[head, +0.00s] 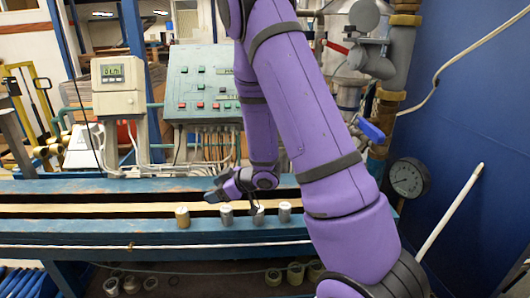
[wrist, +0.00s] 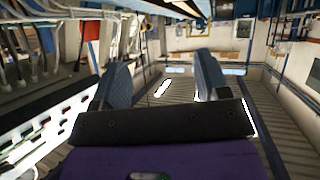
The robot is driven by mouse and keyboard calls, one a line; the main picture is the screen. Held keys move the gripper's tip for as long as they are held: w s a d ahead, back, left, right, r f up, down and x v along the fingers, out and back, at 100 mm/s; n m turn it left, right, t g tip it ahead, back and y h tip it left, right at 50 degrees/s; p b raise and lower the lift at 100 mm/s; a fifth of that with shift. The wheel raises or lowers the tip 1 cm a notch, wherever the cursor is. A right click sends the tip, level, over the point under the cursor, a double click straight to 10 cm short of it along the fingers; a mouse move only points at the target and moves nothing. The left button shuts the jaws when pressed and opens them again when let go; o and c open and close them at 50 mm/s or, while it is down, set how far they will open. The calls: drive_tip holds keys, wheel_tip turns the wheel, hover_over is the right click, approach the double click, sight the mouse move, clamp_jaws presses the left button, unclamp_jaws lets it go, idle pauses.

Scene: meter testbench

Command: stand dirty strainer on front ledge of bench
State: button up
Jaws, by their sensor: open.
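The blue bench's front ledge (head: 150,236) runs across the head view. Several small cylinders stand upright on it in a row: a yellowish one (head: 182,218), a grey one (head: 226,217), and two more grey ones (head: 258,216) and (head: 284,212). I cannot tell for sure which is the dirty strainer; the yellowish one is the most discoloured. My gripper (head: 216,194) is just above and behind the row, pointing left. In the wrist view my gripper (wrist: 160,78) has its two fingers apart with nothing between them.
A meter box (head: 119,87) and a button panel (head: 200,85) stand behind the bench. Pipes with a blue-handled valve (head: 370,131) and a round gauge (head: 408,178) are at the right. Loose rings (head: 295,272) lie below the bench. The ledge's left part is clear.

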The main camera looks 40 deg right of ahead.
drive_tip(key=s+d+r+m+h, duration=0.2)
drive_tip(key=s+r+m+h, duration=0.15)
drive_tip(key=r, duration=0.55)
drive_tip(key=s+d+r+m+h, duration=0.2)
drive_tip(key=r+h, duration=0.2)
drive_tip(key=r, duration=0.5)
drive_tip(key=s+a+r+m+g, duration=0.1)
drive_tip(key=s+a+r, duration=0.1)
drive_tip(key=s, duration=0.6)
drive_tip(key=s+a+r+g, duration=0.2)
drive_tip(key=s+r, duration=0.2)
drive_tip(key=s, duration=0.4)
drive_tip(key=s+a+r+m+g, duration=0.1)
drive_tip(key=s+a+r, duration=0.1)
drive_tip(key=s, duration=0.6)
drive_tip(key=shift+a+r+m+g, duration=0.2)
drive_tip(key=shift+r+m+g, duration=0.15)
drive_tip(key=shift+r, duration=0.15)
